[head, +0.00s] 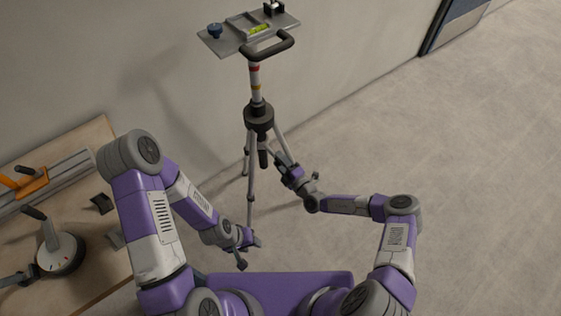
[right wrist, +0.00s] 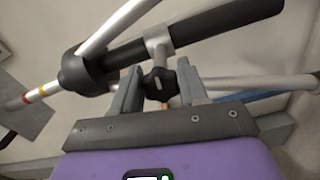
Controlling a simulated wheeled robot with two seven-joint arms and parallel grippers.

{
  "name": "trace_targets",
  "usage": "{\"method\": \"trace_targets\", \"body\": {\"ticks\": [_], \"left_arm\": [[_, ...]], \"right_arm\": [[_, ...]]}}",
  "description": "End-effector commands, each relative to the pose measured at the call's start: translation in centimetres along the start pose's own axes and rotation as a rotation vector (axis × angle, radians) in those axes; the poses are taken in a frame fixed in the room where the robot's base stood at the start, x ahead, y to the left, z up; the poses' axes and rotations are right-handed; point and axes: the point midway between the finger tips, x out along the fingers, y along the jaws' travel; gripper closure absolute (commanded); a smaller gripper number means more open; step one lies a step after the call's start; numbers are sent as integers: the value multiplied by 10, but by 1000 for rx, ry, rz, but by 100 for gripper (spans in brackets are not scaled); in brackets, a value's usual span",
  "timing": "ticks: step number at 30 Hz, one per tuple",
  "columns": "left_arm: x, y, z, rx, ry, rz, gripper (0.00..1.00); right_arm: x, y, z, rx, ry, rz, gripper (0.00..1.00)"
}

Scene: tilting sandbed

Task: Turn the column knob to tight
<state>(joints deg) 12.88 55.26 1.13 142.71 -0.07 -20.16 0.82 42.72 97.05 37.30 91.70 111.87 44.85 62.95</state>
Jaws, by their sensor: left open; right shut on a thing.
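The tripod (head: 259,117) stands on the floor by the wall. Its pale column (head: 255,82) has red and yellow bands and rises from a black collar. The black column knob (right wrist: 158,84) shows in the right wrist view, between my right gripper's two grey fingers, under the dark tube. My right gripper (head: 281,160) is shut on the knob, beside the tripod's upper legs. In the head view the knob is too small and covered to make out. No tight marking is readable. My left gripper (head: 243,258) is open and empty, low in front of the tripod.
A tilted grey plate (head: 232,38) with a green level, a blue knob (head: 215,31) and a black handle (head: 268,47) tops the tripod. A wooden table (head: 95,145) with tools is at the left. The floor at the right is clear.

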Motion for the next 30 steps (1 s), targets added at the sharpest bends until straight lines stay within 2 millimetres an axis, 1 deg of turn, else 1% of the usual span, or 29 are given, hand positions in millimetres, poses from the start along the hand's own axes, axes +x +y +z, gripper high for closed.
{"method": "trace_targets", "body": {"ticks": [1, 9, 10, 13, 14, 23, 26, 30], "left_arm": [[0, 0, 0, 0, 0, 0, 57], [0, 0, 0, 0, 0, 0, 57], [0, 0, 0, 0, 0, 0, 57], [0, 0, 0, 0, 0, 0, 57], [0, 0, 0, 0, 0, 0, 57], [-1, 0, 0, 0, 0, 0, 57], [-5, 2, 0, 0, 0, 0, 57], [-12, 5, 1, 0, 0, 0, 57]], "right_arm": [[0, 0, 2, 0, -5, 1, 87], [0, 0, 3, -1, -6, 1, 87], [0, 0, 3, -1, -6, 1, 52], [0, 0, 2, -1, -5, 1, 37], [0, 0, 2, -1, -5, 1, 36], [-2, 0, 1, -1, -3, 0, 36], [-13, 1, 2, -1, -4, -1, 36], [-37, 2, 2, -1, -6, -2, 36]]}}
